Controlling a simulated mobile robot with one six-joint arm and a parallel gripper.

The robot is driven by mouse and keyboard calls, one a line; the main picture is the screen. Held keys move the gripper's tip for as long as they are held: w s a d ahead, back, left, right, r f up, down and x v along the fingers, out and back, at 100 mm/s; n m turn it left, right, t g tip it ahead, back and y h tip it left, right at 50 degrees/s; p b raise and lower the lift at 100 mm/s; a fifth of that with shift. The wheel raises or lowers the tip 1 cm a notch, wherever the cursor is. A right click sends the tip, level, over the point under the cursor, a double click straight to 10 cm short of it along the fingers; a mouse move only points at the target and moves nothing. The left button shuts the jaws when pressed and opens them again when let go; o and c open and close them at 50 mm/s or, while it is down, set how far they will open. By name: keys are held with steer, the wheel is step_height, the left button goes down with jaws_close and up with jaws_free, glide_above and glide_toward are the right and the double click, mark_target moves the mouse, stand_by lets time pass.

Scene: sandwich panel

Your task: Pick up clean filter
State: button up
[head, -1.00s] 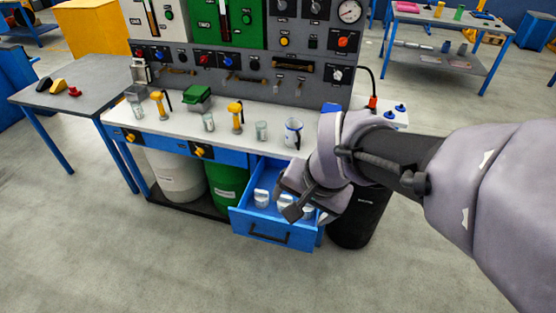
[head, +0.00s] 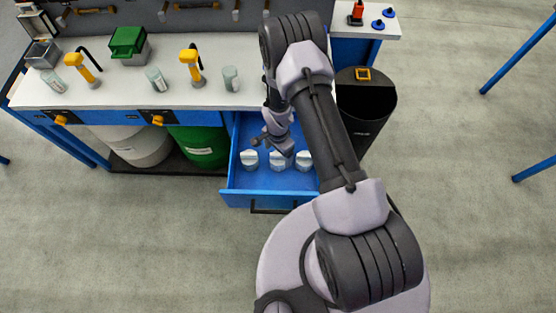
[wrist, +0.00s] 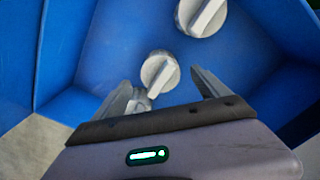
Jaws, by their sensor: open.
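Several white round filters with raised grips lie in the open blue drawer. The head view shows a left one (head: 250,159), a middle one (head: 278,162) and a right one (head: 303,160). My gripper (head: 272,147) hangs over the drawer, pointing down, near the left and middle filters. In the wrist view my gripper (wrist: 163,88) is open and empty, with one filter (wrist: 159,72) between and beyond the fingertips. Another filter (wrist: 202,15) lies farther off at the top. A third pale piece is partly hidden by the left finger. I cannot tell which filter is clean.
The blue drawer (head: 233,190) has raised walls around the filters. The white bench top (head: 115,97) above it holds glasses, yellow-handled tools and a green-lidded box (head: 128,40). A black bin (head: 368,108) stands right of the drawer. Open floor lies in front.

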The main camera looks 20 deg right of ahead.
mark_target(278, 160)
step_height(278, 160, down, 7)
steer(key=b, duration=0.2)
steer(key=shift+d+r+b, duration=0.15)
steer(key=shift+b, duration=0.2)
steer(key=shift+r, duration=0.15)
steer(key=shift+c, duration=0.7)
steer(key=shift+w, duration=0.1)
steer(key=c, duration=1.4)
